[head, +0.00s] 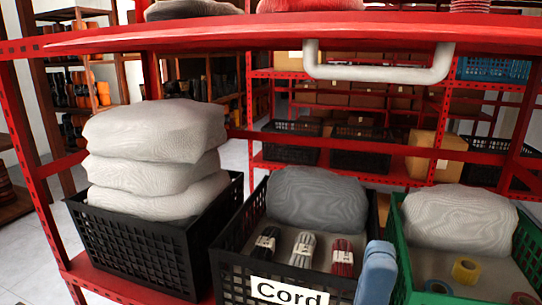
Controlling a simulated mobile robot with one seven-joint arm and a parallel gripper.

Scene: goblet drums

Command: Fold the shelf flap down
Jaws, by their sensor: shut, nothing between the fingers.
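The shelf flap appears to be the long red board (240,34) across the top of the head view. I see it nearly edge-on, roughly level, above the crates. A white bar handle (378,74) hangs below its front edge on the right, with nothing touching it. The flap's hinge is not clear from here. My gripper is not in view.
Below are a black crate (130,243) of stacked pale sacks, a middle black crate (228,268) labelled Cord, and a green crate (408,270) with tape rolls. A pale-blue rounded object (378,272), unclear what, is between the latter two. Open space lies under the flap.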

